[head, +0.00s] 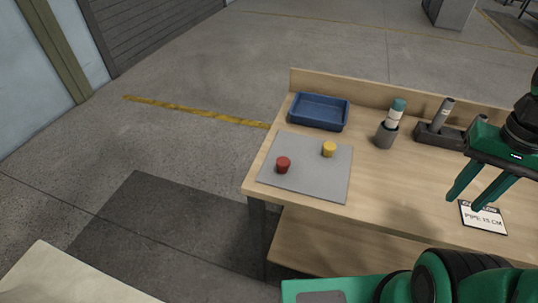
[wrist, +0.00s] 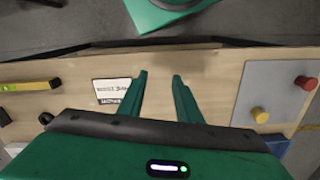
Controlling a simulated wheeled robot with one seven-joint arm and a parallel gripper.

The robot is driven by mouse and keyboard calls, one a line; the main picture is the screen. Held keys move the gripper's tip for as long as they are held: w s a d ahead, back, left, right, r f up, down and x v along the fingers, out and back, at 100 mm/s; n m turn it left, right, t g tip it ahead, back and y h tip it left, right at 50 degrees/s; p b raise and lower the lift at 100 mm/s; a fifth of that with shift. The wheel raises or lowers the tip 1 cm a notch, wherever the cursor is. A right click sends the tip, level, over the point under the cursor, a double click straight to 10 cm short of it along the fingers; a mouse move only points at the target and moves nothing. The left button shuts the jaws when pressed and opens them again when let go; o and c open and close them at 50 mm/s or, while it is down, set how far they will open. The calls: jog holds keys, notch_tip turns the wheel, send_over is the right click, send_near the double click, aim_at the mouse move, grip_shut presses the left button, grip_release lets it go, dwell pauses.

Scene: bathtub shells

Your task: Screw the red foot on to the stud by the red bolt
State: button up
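A red foot (head: 283,164) stands on a grey mat (head: 318,185) at the left end of the wooden bench. A yellow foot (head: 329,149) stands behind it to the right on the same mat. In the wrist view the red foot (wrist: 305,83) and yellow foot (wrist: 260,115) are at the right. My gripper (head: 464,200) is open and empty above the right part of the bench, well away from the mat. Its two fingers (wrist: 158,80) are spread in the wrist view with bare bench between them. No stud or red bolt can be made out in either view.
A blue tray (head: 319,127) is behind the mat. A teal-capped bottle in a grey cup (head: 386,136) and a dark rack with grey cylinders (head: 438,139) stand along the back. A label card (head: 483,219) lies near my gripper. The bench middle is clear.

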jog(key=shift+w+d, duration=0.1)
jog(key=shift+d, duration=0.1)
jog(key=shift+o, duration=1.2)
jog(key=o, duration=0.3)
jog(key=shift+s+r, duration=0.25)
jog(key=shift+s, duration=0.05)
jog(key=w+a+r+n, duration=0.2)
jog(key=w+a+n, duration=0.65)
jog(key=w, duration=0.35)
jog(key=n, duration=1.5)
send_over(283, 161)
jog(key=f, duration=0.1)
notch_tip(283, 161, down, 5)
jog(key=shift+w+a+f, duration=0.1)
jog(key=shift+w, duration=0.05)
jog(key=shift+f, duration=2.8)
